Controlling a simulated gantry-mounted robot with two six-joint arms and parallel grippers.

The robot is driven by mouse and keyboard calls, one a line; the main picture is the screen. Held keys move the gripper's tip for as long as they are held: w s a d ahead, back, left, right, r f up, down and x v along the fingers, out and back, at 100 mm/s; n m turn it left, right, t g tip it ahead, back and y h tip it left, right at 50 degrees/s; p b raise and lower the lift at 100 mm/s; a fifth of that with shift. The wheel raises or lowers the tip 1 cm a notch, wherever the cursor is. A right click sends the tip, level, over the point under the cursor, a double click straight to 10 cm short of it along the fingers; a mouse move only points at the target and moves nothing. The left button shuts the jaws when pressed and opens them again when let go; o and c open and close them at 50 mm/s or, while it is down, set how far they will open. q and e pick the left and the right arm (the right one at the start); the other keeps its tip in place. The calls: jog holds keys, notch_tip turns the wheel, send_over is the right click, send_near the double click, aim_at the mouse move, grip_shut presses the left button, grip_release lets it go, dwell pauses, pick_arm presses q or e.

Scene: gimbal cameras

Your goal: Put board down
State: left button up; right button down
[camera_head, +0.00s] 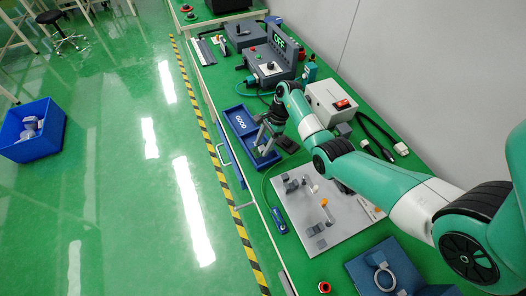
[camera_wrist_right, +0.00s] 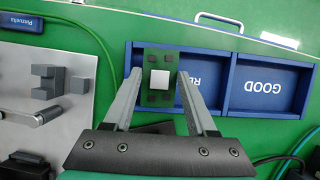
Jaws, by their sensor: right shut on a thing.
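My right gripper (camera_head: 265,143) is shut on the board (camera_wrist_right: 158,63), a small green circuit board with a white square chip and dark corner pads. In the right wrist view, the board sits between the two grey fingers (camera_wrist_right: 160,80). It overlaps the left compartment of the blue tray (camera_wrist_right: 222,70). That compartment's label is mostly hidden, with only "RE" readable. The right compartment, marked GOOD (camera_wrist_right: 264,87), is empty. I cannot tell whether the board touches the tray. The tray also shows in the head view (camera_head: 238,111). My left gripper is not in view.
A grey fixture plate (camera_head: 346,236) with clamps and blocks lies beside the tray. A blue bin (camera_head: 30,145) is on the floor.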

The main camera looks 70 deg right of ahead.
aim_at(263, 148)
jog(key=shift+d+f+b, duration=0.1)
jog(key=shift+f+b, duration=0.85)
jog(key=shift+f, duration=0.75)
jog(key=shift+f, duration=0.2)
jog(key=shift+c, duration=2.4)
grip_release()
jog(key=p+v, duration=0.4)
jog(key=v, duration=0.8)
jog(key=shift+r+p, duration=0.2)
jog(key=shift+p, duration=0.1)
